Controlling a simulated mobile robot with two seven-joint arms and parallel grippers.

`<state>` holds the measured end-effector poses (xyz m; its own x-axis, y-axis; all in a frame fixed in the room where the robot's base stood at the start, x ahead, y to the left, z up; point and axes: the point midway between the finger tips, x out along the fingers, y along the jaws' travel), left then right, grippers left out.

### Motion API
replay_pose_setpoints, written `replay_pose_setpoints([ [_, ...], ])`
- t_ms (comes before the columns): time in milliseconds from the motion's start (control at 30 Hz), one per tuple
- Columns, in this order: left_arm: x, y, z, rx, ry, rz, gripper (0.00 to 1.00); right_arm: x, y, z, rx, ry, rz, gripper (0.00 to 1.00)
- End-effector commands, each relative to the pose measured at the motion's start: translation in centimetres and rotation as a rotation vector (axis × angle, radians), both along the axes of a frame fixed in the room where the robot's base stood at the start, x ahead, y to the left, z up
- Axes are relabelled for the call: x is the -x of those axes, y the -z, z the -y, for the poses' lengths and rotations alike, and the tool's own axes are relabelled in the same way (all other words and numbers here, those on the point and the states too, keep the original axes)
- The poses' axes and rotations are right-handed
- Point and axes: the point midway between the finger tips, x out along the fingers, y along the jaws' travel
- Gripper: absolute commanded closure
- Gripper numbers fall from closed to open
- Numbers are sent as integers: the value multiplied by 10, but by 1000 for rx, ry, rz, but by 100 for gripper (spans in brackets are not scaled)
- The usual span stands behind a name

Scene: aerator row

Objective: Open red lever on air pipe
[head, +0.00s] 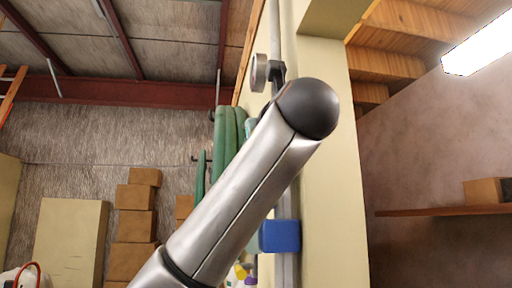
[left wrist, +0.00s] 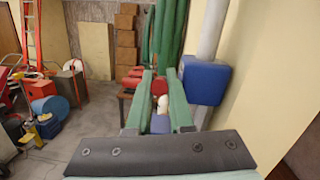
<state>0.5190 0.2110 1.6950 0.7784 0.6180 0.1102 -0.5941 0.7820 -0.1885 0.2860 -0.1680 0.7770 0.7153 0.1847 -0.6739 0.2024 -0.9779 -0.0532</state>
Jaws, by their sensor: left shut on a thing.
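In the left wrist view my left gripper (left wrist: 160,76) has two green fingers pointing away from the camera. It is shut on a small red piece between them, which looks like the red lever (left wrist: 160,88). A pale part and a bluish part show below the red piece between the fingers. The grey air pipe (left wrist: 211,28) runs down the wall just right of the gripper, and it also shows in the head view (head: 275,40). There my silver left arm crosses the middle and hides the gripper and lever. My right gripper is in neither view.
A blue box (left wrist: 205,83) sits at the pipe, close right of my fingers. Green hoses (left wrist: 165,35) hang behind. Stacked cardboard boxes (left wrist: 125,40) stand at the back. A red ladder (left wrist: 31,30) and a blue drum (left wrist: 52,107) are at the left. Some grey floor there is bare.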

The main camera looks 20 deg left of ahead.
Motion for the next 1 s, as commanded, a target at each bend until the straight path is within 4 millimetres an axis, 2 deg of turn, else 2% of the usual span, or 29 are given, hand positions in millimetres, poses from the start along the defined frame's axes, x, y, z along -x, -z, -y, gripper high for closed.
replay_pose_setpoints([
  [400,-1,-14,-2,89,0,-127,100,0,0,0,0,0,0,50],
  [1000,-1,-14,-2,120,2,-176,100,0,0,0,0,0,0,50],
])
